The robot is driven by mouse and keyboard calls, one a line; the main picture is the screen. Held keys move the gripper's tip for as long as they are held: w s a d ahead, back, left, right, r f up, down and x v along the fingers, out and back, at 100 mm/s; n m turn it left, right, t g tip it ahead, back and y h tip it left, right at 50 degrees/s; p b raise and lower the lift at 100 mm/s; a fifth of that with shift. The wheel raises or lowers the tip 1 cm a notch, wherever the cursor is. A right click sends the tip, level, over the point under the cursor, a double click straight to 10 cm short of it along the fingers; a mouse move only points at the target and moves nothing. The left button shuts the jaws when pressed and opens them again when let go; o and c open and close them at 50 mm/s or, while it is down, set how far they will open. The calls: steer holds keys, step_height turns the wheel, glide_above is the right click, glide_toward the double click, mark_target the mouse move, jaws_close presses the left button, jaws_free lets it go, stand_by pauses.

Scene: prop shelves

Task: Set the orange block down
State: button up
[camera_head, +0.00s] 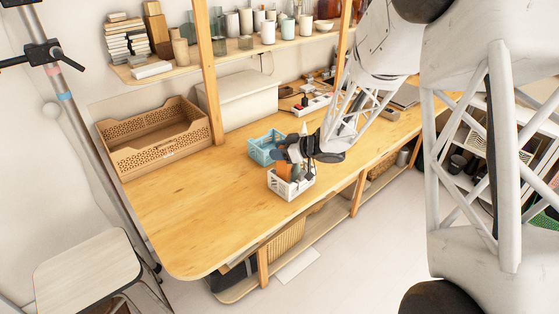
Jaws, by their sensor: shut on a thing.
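The orange block (284,171) shows as a small orange patch just under my gripper (284,161). My gripper reaches in from the upper right and is shut on the block. The block is at the left part of a small white basket (291,191) near the table's front edge. The basket's front wall and my gripper hide part of the block, and I cannot tell whether it touches the basket's bottom. Another small item, dark and greenish, shows at the basket's right side, too small to name.
A blue basket (264,148) stands just behind the white one on the wooden table (190,220). A brown perforated crate (155,148) and a pale box (240,97) stand at the back. A wooden post (207,70) rises between them. The table's left front is clear.

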steer(key=shift+f, duration=0.1)
steer(key=shift+f, duration=1.9)
steer(key=o, duration=1.2)
steer(key=v, duration=1.2)
